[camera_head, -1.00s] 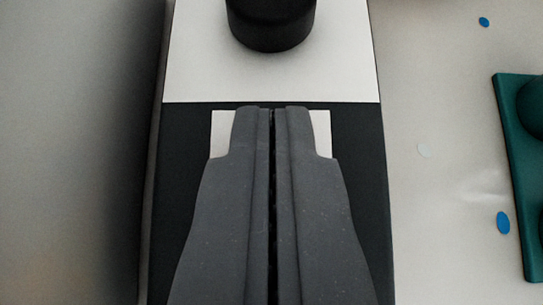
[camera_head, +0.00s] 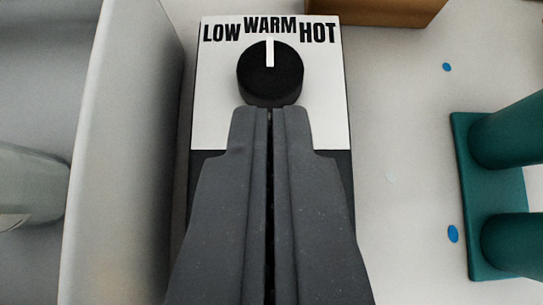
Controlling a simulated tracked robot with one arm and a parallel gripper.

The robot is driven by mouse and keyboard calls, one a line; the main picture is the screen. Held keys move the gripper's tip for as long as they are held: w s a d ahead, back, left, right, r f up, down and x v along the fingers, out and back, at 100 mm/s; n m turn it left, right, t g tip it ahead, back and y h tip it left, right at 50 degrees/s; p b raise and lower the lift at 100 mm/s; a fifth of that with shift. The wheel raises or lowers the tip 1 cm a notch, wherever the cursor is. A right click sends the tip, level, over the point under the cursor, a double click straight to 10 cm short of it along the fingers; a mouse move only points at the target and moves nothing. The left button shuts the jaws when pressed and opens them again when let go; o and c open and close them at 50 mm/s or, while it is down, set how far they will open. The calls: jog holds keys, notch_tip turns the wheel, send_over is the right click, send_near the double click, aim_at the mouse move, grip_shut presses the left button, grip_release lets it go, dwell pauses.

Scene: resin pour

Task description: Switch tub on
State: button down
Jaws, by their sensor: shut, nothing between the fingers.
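A dark control box with a white label plate (camera_head: 215,125) lies ahead in the head camera view. The plate reads LOW, WARM and HOT along its far edge. A round black knob (camera_head: 270,82) sits on the plate, and its white pointer line points straight up at WARM. My gripper (camera_head: 270,110) is shut and empty. Its fingertips show right at the near edge of the knob; I cannot tell whether they touch it. The gripper hides the near part of the box, including the white patch seen there earlier.
A grey-walled tub (camera_head: 120,150) stands close on the left, with a pale translucent object (camera_head: 30,185) inside. A teal block with cylinders (camera_head: 480,190) stands on the right. A brown box (camera_head: 390,10) is at the top. Small blue spots (camera_head: 453,233) mark the pale surface.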

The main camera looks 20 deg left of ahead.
jog(key=w+r+p+v, duration=0.1)
jog(key=v, duration=0.8)
jog(key=shift+a+r+p, duration=0.2)
jog(key=shift+r+p, duration=0.2)
jog(key=shift+r, duration=0.05)
jog(key=shift+w, duration=0.15)
jog(key=s+a+r+m+t+h+p, duration=0.1)
jog(key=s+r+t, duration=0.1)
jog(key=s+r, duration=0.6)
jog(key=s+a+r+m+t+h+p, duration=0.1)
jog(key=s+r, duration=0.8)
jog(key=r, duration=1)
jog(key=s+r+m+t+h+p, duration=0.1)
jog(key=s+r+t+p, duration=0.1)
jog(key=s+r, duration=0.7)
notch_tip(320, 180, up, 5)
jog(key=shift+s+a+f+m+t, duration=0.2)
jog(key=shift+a+m+t, duration=0.1)
jog(key=shift+a, duration=0.1)
